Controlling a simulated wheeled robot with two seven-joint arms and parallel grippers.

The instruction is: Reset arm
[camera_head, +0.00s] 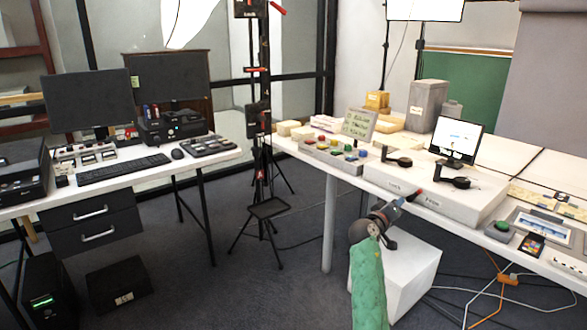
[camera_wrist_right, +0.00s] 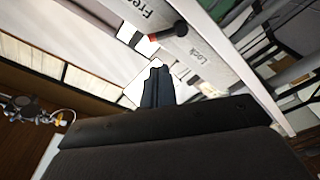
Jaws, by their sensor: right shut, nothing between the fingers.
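My right gripper (camera_head: 399,204) reaches up from the bottom middle in the head view, in front of the white box (camera_head: 480,203). Its fingers also show in the right wrist view (camera_wrist_right: 157,84), pressed together and empty. The box's front carries the words Lock and Free. A dark lever with a red end (camera_wrist_right: 166,33) stands out between these words in the wrist view. In the head view the lever (camera_head: 417,192) is just beyond my fingertips; I cannot tell whether they touch. My left gripper is out of view.
The white table holds a monitor (camera_head: 457,139), black handled pieces (camera_head: 455,182) on the box, and a tray of coloured parts (camera_head: 333,158). A white block (camera_head: 405,275) stands beneath my right forearm. A tripod (camera_head: 266,208) and a computer desk (camera_head: 130,181) are to the left.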

